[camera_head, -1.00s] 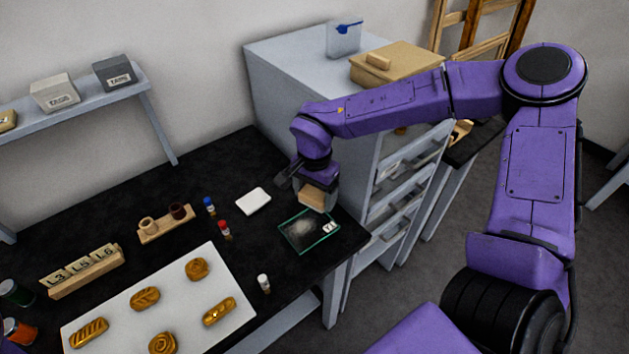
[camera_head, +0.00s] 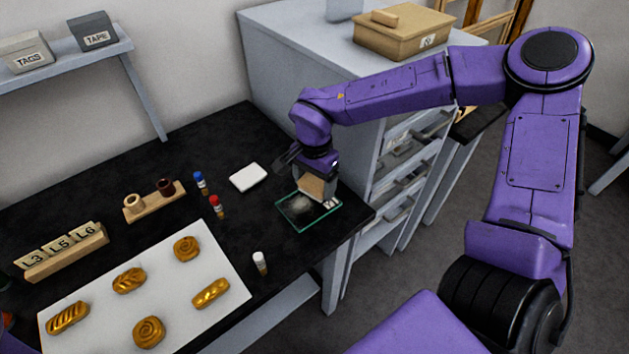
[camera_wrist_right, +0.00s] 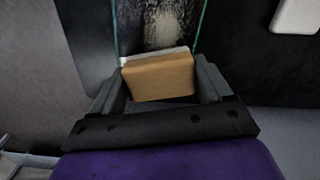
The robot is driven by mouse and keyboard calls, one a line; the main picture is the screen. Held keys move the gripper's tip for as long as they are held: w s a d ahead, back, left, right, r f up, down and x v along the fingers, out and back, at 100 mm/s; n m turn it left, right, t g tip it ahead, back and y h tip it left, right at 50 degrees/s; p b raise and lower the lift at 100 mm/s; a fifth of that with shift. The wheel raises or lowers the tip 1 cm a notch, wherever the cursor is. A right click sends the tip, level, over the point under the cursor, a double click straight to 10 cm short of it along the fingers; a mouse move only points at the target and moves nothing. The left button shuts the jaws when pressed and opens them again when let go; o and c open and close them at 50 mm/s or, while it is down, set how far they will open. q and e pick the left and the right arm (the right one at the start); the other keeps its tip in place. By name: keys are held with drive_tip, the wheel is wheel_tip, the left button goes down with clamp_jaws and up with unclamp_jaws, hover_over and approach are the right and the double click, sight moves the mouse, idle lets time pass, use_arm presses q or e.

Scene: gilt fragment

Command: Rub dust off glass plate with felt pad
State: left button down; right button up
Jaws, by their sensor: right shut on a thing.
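My right gripper (camera_head: 316,180) is shut on a tan felt pad (camera_head: 311,188), which also shows between the fingers in the right wrist view (camera_wrist_right: 158,78). The pad is at the far edge of the glass plate (camera_head: 296,226), low over it; I cannot tell whether it touches. The plate is a clear square with green edges, lying on the black bench near its right corner. A pale dust patch (camera_head: 300,206) covers its middle and also shows beyond the pad in the wrist view (camera_wrist_right: 164,22). A white label on the plate is partly hidden. My left gripper is out of view.
A white block (camera_head: 248,177) lies left of the plate. Blue-capped (camera_head: 200,182), red-capped (camera_head: 217,206) and white-capped (camera_head: 260,263) vials stand nearby. A white board (camera_head: 207,318) with several gilt pieces lies at the front. A grey drawer cabinet (camera_head: 290,75) stands behind the bench.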

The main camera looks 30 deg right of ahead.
drive_tip(key=shift+f+b, duration=0.35)
drive_tip(key=shift+f, duration=0.7)
idle(0.4)
drive_tip(key=shift+a, duration=0.15)
